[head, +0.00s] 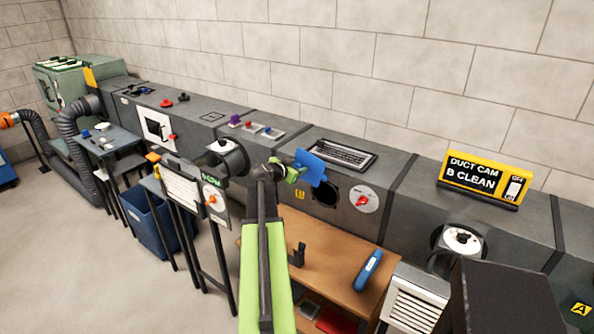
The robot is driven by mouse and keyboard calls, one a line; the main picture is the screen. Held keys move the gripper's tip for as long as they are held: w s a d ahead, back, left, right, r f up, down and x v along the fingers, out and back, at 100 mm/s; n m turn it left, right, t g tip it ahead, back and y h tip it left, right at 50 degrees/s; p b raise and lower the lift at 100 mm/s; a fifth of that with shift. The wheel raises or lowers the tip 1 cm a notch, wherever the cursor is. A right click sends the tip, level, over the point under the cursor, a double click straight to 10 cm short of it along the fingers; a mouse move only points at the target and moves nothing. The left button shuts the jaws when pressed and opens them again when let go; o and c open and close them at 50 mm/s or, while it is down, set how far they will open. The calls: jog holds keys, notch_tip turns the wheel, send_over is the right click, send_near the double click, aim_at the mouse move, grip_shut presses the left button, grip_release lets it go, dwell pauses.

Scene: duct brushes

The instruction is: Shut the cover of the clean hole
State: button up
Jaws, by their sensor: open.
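A dark round hole (324,194) stands open in the front of the grey duct, next to a small yellow label that seems to read B. Its round pale cover (363,199) with a red knob sits to the right of the hole, clear of it. A yellow display (485,179) on the duct reads "DUCT CAM B CLEAN". My gripper (293,172) is at the end of my green arm, up and left of the hole, with its jaws open. A flat blue piece (311,167) shows at the gripper; I cannot tell whether it is part of it.
A wooden bench (325,262) below the hole bears a blue tool (368,270) and a black holder (297,255). Another round port (458,241) is at the right, a further one (226,158) at the left. A vent tray (340,154) lies on the duct top.

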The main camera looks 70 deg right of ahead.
grip_shut()
dwell(0.3)
dwell(1.1)
